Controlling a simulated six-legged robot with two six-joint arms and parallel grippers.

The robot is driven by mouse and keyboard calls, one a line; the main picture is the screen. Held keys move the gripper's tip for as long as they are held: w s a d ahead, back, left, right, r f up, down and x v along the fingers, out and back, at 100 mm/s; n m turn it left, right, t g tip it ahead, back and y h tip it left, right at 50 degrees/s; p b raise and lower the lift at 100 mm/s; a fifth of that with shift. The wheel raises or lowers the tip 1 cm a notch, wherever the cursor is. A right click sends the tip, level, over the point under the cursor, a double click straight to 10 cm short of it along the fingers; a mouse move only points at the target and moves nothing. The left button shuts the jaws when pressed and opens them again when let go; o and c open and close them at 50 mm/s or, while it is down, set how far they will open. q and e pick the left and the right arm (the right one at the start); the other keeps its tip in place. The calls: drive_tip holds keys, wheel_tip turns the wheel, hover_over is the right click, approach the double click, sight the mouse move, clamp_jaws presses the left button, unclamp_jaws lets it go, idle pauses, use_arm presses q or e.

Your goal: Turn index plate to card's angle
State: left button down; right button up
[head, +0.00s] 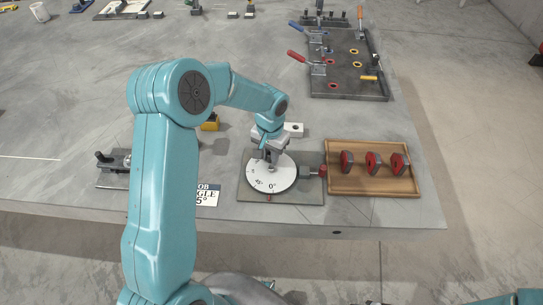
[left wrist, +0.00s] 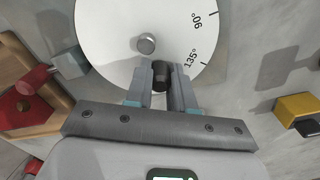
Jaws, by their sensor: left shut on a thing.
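The index plate (head: 265,180) is a white round dial on a grey square base (head: 252,195). The head view shows its 0° and 45° marks; the wrist view shows the dial (left wrist: 110,25) with 90 and 135° marks and a silver centre stud (left wrist: 146,43). My left gripper (head: 269,156) is over the dial's far side, its fingers (left wrist: 160,74) shut on a dark peg (left wrist: 161,70) near the 135° mark. The job angle card (head: 207,195) lies left of the base; my arm hides part, leaving "5°" readable. My right gripper is out of view.
A red-knobbed plunger (head: 322,171) is at the base's right side. Right of it a wooden tray (head: 375,187) holds three red-and-dark pieces. A yellow block (head: 210,124) and a white block (head: 294,129) stand behind. A dark fixture board (head: 345,85) lies farther back.

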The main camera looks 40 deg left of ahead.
sight(264, 164)
use_arm(q)
drive_tip(key=n+b, duration=0.3)
drive_tip(key=shift+s+a+f, duration=0.15)
drive_tip(key=shift+s+a, duration=0.2)
drive_tip(key=shift+s+a+n+b, duration=0.15)
drive_tip(key=shift+s+n+b, duration=0.1)
drive_tip(key=shift+n+b, duration=0.6)
drive_tip(key=shift+s+a+n+b, duration=0.15)
drive_tip(key=shift+n+b, duration=0.3)
drive_tip(key=shift+n, duration=0.7)
drive_tip(key=shift+s+r, duration=0.15)
drive_tip(key=shift+r, duration=0.1)
drive_tip(key=c, duration=1)
unclamp_jaws()
wheel_tip(264, 164, up, 16)
drive_tip(key=shift+r+p, duration=0.15)
drive_tip(key=shift+p, duration=0.5)
drive_tip(key=shift+d, duration=0.1)
